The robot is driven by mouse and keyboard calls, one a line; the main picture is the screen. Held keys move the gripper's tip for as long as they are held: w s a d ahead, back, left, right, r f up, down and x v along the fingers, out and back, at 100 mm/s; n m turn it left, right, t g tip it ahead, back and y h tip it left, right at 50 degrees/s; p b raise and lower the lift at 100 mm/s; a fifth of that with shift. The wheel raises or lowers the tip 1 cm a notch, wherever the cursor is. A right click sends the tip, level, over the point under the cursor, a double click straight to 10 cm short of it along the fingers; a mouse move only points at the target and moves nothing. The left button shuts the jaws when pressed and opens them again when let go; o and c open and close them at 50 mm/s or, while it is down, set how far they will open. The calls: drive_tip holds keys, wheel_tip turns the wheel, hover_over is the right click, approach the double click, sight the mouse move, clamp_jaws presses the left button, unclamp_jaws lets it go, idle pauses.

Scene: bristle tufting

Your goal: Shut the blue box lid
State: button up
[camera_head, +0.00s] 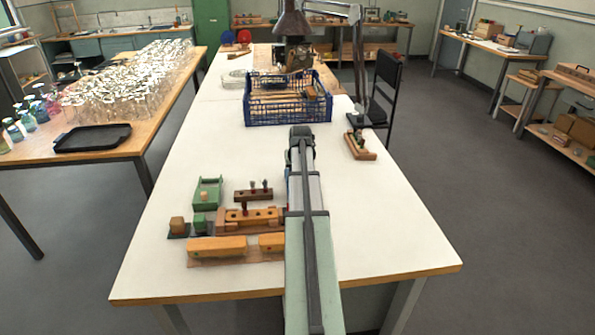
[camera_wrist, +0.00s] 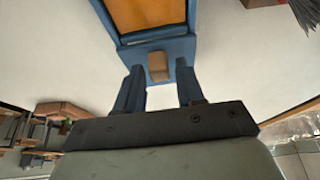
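In the wrist view a blue box (camera_wrist: 152,46) with an orange-brown panel (camera_wrist: 145,13) framed in blue lies just beyond my gripper (camera_wrist: 160,78). A small tan wooden block, like a knob (camera_wrist: 158,67), stands on the blue edge. My gripper's two dark fingers are apart, one on each side of the knob near their tips. Narrow gaps seem to show beside the knob, so I see no grip on it. Whether the panel is the lid or the inside, I cannot tell. In the head view my arm hides the box and the fingers.
On the white table (camera_head: 390,240), wooden blocks and fixtures (camera_head: 232,246) and a green tray (camera_head: 207,193) stand left of my arm. A wooden holder (camera_head: 359,146) lies to the right. A blue crate (camera_head: 262,110) stands behind. The table's right front is clear.

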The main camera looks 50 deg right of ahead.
clamp_jaws()
idle(0.3)
drive_tip(key=s+a, duration=0.6)
drive_tip(key=shift+s+a, duration=0.4)
drive_tip(key=shift+c, duration=0.5)
unclamp_jaws()
drive_tip(key=o, duration=0.3)
drive_tip(key=shift+o, duration=0.2)
drive_tip(key=shift+r, duration=0.1)
